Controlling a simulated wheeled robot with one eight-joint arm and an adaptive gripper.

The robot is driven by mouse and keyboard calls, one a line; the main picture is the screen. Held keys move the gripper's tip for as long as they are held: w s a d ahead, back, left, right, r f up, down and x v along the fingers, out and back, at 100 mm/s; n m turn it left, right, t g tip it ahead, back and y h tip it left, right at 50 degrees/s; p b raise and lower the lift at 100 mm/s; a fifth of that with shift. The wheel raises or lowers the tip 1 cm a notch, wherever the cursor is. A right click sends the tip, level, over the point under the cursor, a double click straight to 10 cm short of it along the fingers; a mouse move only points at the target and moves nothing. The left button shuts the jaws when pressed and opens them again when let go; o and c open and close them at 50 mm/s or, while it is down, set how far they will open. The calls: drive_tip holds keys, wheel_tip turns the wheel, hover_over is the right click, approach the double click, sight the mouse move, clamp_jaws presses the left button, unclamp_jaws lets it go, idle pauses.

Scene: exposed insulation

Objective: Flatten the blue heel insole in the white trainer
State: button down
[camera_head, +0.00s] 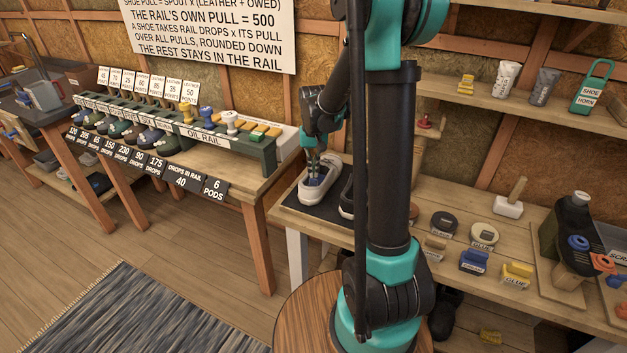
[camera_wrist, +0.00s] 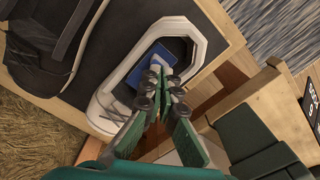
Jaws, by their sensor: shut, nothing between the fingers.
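The white trainer (camera_head: 316,184) stands on a dark mat (camera_head: 307,207) at the left end of the wooden bench. In the wrist view the white trainer (camera_wrist: 120,73) shows from above, with the blue heel insole (camera_wrist: 152,58) inside its opening. Part of the insole looks raised or folded, with a lighter strip beside it; its exact shape is unclear. My gripper (camera_head: 315,168) points down into the trainer's opening. In the wrist view my gripper (camera_wrist: 168,76) is shut, with its fingertips over or against the insole's edge; I cannot tell if they touch.
A dark shoe (camera_head: 346,195) stands right beside the trainer, partly behind my arm.

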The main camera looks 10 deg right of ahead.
sight(314, 179)
drive_tip(key=shift+f, duration=0.75)
idle(0.7)
drive_tip(key=shift+r, duration=3.55)
drive_tip(key=s+d+f+t, duration=0.2)
drive_tip(key=s+f, duration=0.1)
drive_tip(key=s, duration=0.8)
drive_tip(key=s+d+f+n+t, duration=0.1)
drive_tip(key=s+d+f+t, duration=0.1)
drive_tip(key=s, duration=0.9)
drive_tip(key=shift+f, duration=0.65)
drive_tip(key=shift+d, duration=0.1)
